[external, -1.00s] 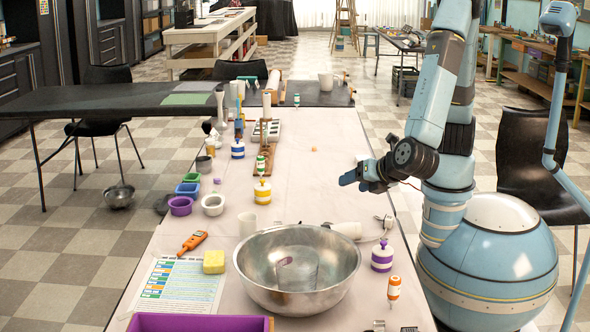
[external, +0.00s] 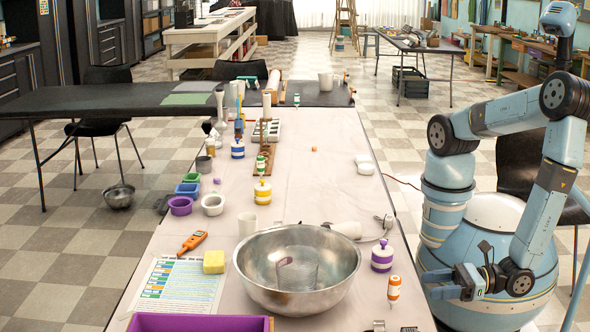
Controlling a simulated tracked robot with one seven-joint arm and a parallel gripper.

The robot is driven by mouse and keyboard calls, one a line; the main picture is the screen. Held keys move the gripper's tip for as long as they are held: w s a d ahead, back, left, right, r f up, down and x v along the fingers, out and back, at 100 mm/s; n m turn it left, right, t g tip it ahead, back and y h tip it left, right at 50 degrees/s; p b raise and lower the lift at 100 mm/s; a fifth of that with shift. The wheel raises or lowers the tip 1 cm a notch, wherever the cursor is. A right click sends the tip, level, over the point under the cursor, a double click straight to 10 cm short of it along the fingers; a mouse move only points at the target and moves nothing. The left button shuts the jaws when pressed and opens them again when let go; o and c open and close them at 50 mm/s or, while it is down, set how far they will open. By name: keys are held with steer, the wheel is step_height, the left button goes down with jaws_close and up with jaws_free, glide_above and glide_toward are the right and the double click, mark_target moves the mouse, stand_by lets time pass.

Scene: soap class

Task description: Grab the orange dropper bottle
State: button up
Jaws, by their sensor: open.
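The orange dropper bottle (external: 393,290) is a small white bottle with orange bands. It stands upright at the right edge of the table (external: 330,190), to the right of the steel bowl. My gripper (external: 432,285) is open and empty. In the picture it is just right of the bottle, off the table's right side, with its fingers pointing left toward the bottle. A gap shows between the fingers and the bottle. How far apart they are in depth I cannot tell.
A large steel bowl (external: 262,290) is left of the bottle. A purple-banded jar (external: 382,256) stands just behind it. A hand mixer (external: 350,230) with a cord lies farther back. A purple tray (external: 200,323) is at the front left. Small metal items lie at the front edge.

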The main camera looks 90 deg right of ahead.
mark_target(393, 294)
steer(key=shift+n+y, duration=0.3)
steer(key=w, duration=0.4)
steer(key=w+a, duration=0.1)
steer(key=w, duration=0.8)
steer(key=shift+a+f, duration=0.4)
steer(key=shift+s, duration=0.1)
steer(key=shift+c, duration=0.2)
steer(key=c, duration=1)
steer(key=shift+o, duration=0.2)
steer(key=shift+r, duration=0.1)
